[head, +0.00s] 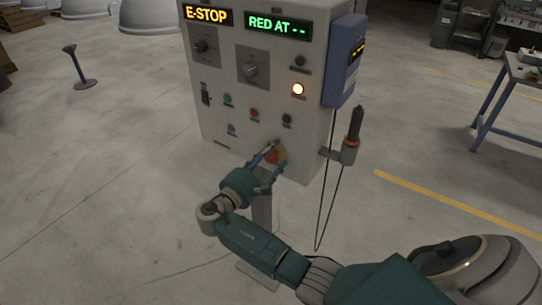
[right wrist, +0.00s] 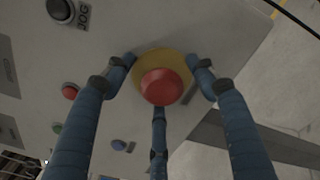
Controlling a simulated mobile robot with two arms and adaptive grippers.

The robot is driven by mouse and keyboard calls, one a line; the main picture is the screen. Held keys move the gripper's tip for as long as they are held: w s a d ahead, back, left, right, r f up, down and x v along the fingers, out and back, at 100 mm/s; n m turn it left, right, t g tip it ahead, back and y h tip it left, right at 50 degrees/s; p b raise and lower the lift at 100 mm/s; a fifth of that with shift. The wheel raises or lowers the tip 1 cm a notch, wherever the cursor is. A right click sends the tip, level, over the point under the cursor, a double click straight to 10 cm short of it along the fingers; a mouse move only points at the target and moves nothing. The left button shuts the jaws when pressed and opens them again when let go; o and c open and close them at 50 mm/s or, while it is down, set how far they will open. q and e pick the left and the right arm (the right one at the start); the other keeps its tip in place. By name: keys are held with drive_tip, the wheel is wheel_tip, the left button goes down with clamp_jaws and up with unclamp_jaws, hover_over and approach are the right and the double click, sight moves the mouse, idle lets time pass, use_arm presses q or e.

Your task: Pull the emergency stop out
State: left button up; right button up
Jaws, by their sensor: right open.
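The emergency stop is a red mushroom button (right wrist: 161,87) on a yellow round base (right wrist: 150,62), low on the light grey control panel (head: 235,150). It also shows in the head view (head: 279,154), partly covered by my fingers. My right gripper (head: 268,158) is open, with blue fingers on either side of the button. In the right wrist view the right gripper (right wrist: 160,75) has a finger left, a finger right and one below the button. Whether any finger touches it I cannot tell. The panel's display (head: 208,15) reads E-STOP. My left gripper is not in view.
A lamp (head: 298,90) glows among several knobs and buttons. A blue box (head: 343,60) and a dark-handled tool in a holder (head: 355,125) with a hanging cable are on the panel's right side. Open floor surrounds it.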

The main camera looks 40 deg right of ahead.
drive_tip(key=shift+c, duration=0.3)
clamp_jaws()
drive_tip(key=shift+s+a, duration=0.15)
drive_tip(key=shift+a, duration=0.35)
drive_tip(key=shift+f, duration=0.15)
drive_tip(key=shift+o, duration=0.3)
unclamp_jaws()
drive_tip(key=shift+s+a+r, duration=0.1)
drive_tip(key=shift+s+r, duration=0.1)
